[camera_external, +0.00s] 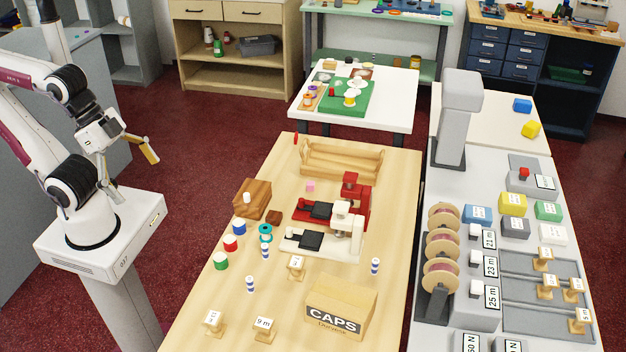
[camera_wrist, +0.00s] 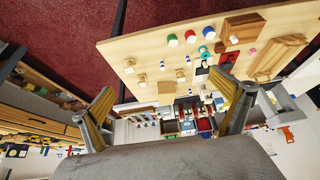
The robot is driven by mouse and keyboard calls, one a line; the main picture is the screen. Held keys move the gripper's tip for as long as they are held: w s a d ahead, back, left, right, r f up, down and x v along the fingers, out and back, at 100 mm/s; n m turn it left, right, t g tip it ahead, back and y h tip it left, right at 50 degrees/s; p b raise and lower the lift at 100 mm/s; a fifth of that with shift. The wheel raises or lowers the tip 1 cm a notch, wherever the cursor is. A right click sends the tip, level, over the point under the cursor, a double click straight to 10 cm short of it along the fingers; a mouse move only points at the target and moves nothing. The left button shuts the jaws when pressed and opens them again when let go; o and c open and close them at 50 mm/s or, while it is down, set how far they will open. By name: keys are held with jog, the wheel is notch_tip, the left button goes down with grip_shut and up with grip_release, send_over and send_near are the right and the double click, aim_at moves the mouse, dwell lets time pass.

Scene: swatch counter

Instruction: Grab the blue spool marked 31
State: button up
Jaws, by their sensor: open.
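A blue spool (camera_external: 239,227) with a white top stands on the left side of the light wooden table. It also shows in the wrist view (camera_wrist: 209,33), near the table's upper part. No number can be read on it. A red spool (camera_external: 230,243) and a green spool (camera_external: 221,261) stand in a row with it, and a teal spool (camera_external: 265,233) stands to its right. My gripper (camera_external: 130,170) is open and empty, well off to the left of the table and far from the blue spool. Its two spread fingers also show in the wrist view (camera_wrist: 166,88).
A wooden block (camera_external: 252,199) stands just behind the blue spool. Striped blue-and-white pieces (camera_external: 250,284), wooden number stands (camera_external: 265,329), a CAPS box (camera_external: 340,306), and red (camera_external: 355,200) and white (camera_external: 343,231) machines share the table. Floor lies between my arm and the table.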

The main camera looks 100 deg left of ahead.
jog(key=c, duration=1.9)
jog(key=w+d+f+n+t+h, duration=0.1)
jog(key=w+d+f+n+t, duration=0.25)
jog(key=w, duration=0.75)
jog(key=w+d+f+n, duration=0.2)
jog(key=w+d+f, duration=0.3)
jog(key=w, duration=0.6)
jog(key=a+f+n+y, duration=0.1)
jog(key=a+f+y, duration=0.1)
jog(key=a+f, duration=0.1)
jog(key=w+a+f+n+y, duration=0.1)
jog(key=a+f+y, duration=0.1)
jog(key=f, duration=0.3)
jog(key=w+a+f+n+y, duration=0.1)
jog(key=a+f+y, duration=0.1)
jog(key=a+f, duration=0.2)
jog(key=shift+w+a+f+n+y, duration=0.15)
jog(key=shift+a+f+n+y, duration=0.1)
jog(key=shift+a+f+y, duration=0.25)
jog(key=a+y, duration=0.1)
jog(key=s+a+f+y, duration=0.1)
jog(key=s+a, duration=0.1)
jog(key=shift+a+f+y, duration=0.1)
jog(key=shift+f+y, duration=0.3)
jog(key=shift+s+a+y, duration=0.4)
jog(key=shift+a+y, duration=0.1)
jog(key=shift+a, duration=0.05)
